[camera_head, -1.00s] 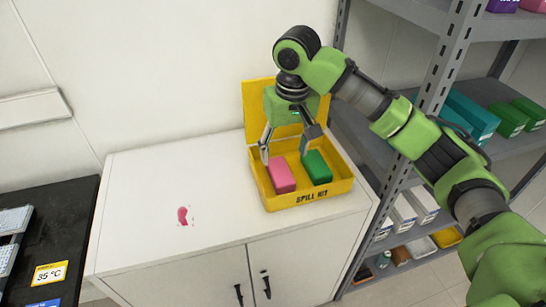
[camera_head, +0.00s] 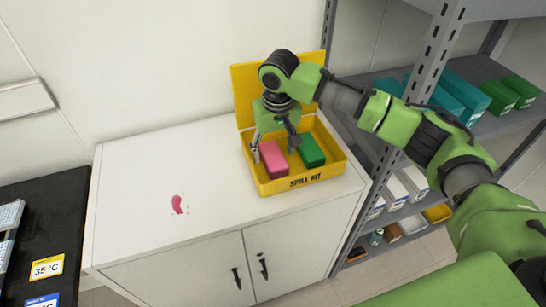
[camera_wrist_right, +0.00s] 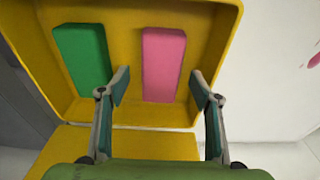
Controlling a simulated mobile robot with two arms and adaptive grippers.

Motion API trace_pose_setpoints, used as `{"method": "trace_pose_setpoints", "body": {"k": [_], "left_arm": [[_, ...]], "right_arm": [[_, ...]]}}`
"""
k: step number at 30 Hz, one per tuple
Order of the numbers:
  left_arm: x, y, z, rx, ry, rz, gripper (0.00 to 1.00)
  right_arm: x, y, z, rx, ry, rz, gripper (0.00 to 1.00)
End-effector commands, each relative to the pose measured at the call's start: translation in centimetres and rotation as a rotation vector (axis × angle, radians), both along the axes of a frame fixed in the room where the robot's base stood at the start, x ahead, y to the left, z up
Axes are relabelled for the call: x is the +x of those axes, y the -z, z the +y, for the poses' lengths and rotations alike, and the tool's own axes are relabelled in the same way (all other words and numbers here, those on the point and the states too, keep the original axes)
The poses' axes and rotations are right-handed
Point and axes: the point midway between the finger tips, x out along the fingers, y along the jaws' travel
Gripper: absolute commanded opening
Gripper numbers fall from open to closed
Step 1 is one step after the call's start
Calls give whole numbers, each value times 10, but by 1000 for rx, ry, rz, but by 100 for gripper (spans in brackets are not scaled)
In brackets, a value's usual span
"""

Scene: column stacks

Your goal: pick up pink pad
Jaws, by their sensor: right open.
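The pink pad (camera_head: 274,160) lies in the left part of the yellow spill kit box (camera_head: 300,185) on a white cabinet. A green pad (camera_head: 310,150) lies to its right in the same box. My right gripper (camera_head: 274,154) is open above the box, its fingers on either side of the pink pad's far end as seen from the head. In the right wrist view the pink pad (camera_wrist_right: 163,66) shows between the open fingertips (camera_wrist_right: 159,88), with nothing held. The green pad (camera_wrist_right: 82,57) is left of the left finger there. My left gripper is not in view.
The box's raised yellow lid (camera_head: 244,95) stands behind the gripper. A pink spill (camera_head: 178,204) marks the white cabinet top (camera_head: 135,180), which is otherwise clear on the left. A grey shelf rack (camera_head: 430,100) with boxes stands at the right.

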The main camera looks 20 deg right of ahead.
Motion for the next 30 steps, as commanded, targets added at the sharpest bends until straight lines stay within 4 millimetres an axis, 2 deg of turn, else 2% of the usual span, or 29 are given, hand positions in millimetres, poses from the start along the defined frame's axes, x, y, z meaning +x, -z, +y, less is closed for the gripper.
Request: {"method": "trace_pose_setpoints", "body": {"k": [3, 6, 13, 14, 18, 22, 23, 30], "left_arm": [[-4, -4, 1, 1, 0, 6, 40], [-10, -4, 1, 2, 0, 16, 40], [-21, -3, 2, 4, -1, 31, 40], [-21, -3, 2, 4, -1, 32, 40], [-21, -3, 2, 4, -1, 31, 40], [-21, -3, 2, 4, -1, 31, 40], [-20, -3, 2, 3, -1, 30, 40], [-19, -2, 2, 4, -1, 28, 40]], "right_arm": [[2, 16, 1, -1, 0, 2, 58], [3, 24, 1, 0, 0, 1, 58], [3, 27, 1, 0, -1, -1, 58], [3, 26, 1, 0, -1, -1, 56], [3, 26, 1, 0, -1, -1, 19], [3, 26, 1, 0, -1, -1, 17], [3, 26, 1, 0, -1, -1, 14], [3, 24, 1, 0, 0, -1, 14]]}}
